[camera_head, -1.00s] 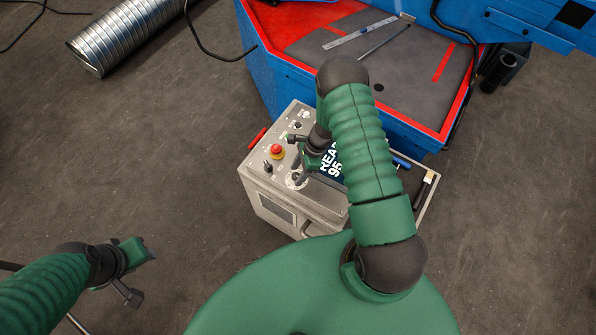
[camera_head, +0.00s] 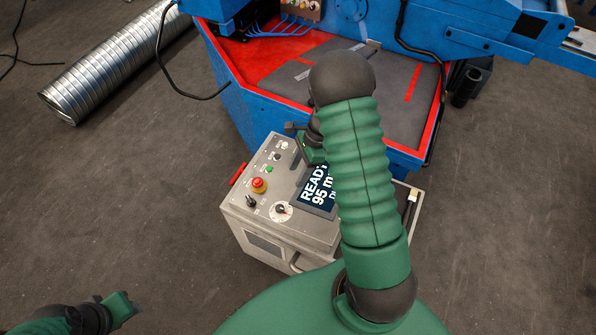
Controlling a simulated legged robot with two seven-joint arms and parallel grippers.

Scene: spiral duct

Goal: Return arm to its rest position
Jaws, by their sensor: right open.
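My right gripper (camera_head: 299,141) is open and empty. It hangs above the far edge of the grey control box (camera_head: 235,215), partly hidden by my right arm. My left gripper (camera_head: 126,312) is low at the left edge of the picture, over the floor, away from the box. Its jaws are too small and cut off to judge.
A blue machine (camera_head: 240,110) with a red-edged grey bed stands behind the box. A ribbed metal duct (camera_head: 105,70) lies at the upper left, and a black cable (camera_head: 178,85) hangs near the machine.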

